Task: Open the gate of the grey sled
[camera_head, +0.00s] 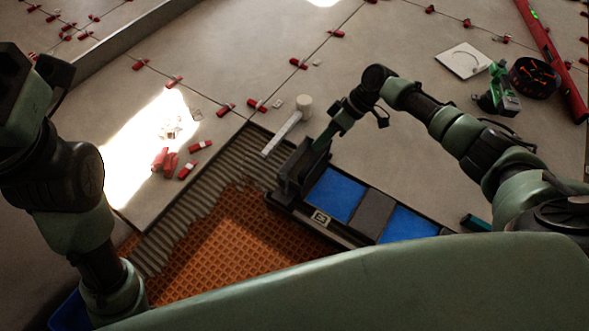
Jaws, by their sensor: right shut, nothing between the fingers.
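The grey sled (292,187) is a dark, box-like body at the left end of a long dark tray with blue pads. Its upright walls rise above the notched mortar bed; which of them is the gate I cannot make out. My right gripper (320,145) is shut and empty, pointing down at the sled's upper right edge. Whether it touches the sled is unclear. My left arm rises along the left edge of the picture, and I cannot make out gripper fingers on it.
A white-headed mallet (304,106) lies just behind the sled. Blue pads (336,194) lie right of it. Red clips (187,170) are scattered on the tiles at left. A green tool (497,92), a black bowl (534,77) and a red level (552,58) lie at upper right.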

